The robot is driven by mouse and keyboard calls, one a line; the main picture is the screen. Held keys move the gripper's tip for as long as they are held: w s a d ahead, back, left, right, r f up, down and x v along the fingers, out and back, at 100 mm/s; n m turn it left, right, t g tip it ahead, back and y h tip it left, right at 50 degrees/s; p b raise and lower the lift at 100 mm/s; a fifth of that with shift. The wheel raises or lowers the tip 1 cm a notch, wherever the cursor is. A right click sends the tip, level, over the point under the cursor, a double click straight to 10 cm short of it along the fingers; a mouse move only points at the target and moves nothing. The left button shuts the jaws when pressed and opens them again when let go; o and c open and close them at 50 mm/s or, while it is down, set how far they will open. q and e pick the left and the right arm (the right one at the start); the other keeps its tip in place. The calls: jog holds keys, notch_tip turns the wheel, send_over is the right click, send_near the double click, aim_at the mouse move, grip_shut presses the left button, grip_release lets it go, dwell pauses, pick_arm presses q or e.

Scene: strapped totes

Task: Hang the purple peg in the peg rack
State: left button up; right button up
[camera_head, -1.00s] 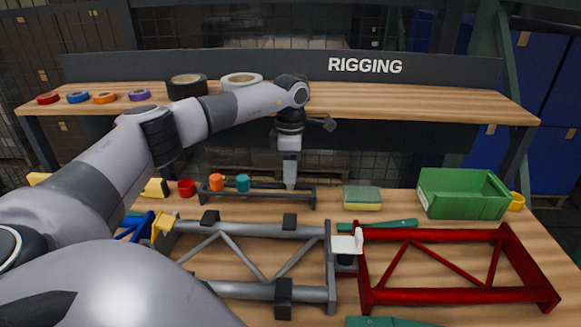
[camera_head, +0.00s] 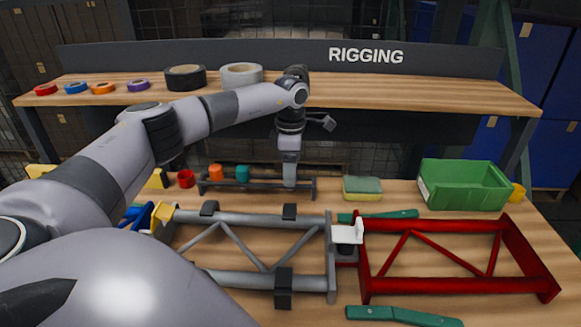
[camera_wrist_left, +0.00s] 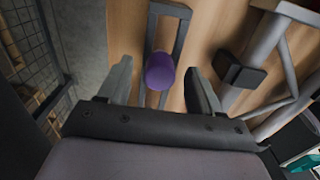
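The purple peg (camera_wrist_left: 160,72) shows in the left wrist view between my two left fingers, with a gap on each side. It stands at the grey peg rack (camera_wrist_left: 153,28); I cannot tell how deep it sits. My left gripper (camera_wrist_left: 160,88) is open around the peg. In the head view my left gripper (camera_head: 289,184) points down at the right part of the rack (camera_head: 245,187) and hides the purple peg. An orange peg (camera_head: 215,172) and a teal peg (camera_head: 242,173) stand at the rack's left part. My right gripper is not in view.
A red cup-like piece (camera_head: 186,179) stands left of the rack, a sponge (camera_head: 362,188) and a green bin (camera_head: 463,184) to its right. Grey (camera_head: 245,226) and red (camera_head: 435,230) frames lie in front. The shelf (camera_head: 420,97) with tape rolls is behind.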

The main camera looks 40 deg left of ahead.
pick_arm(q)
jog(key=shift+r, duration=0.1)
notch_tip(320, 180, up, 7)
dwell(0.5)
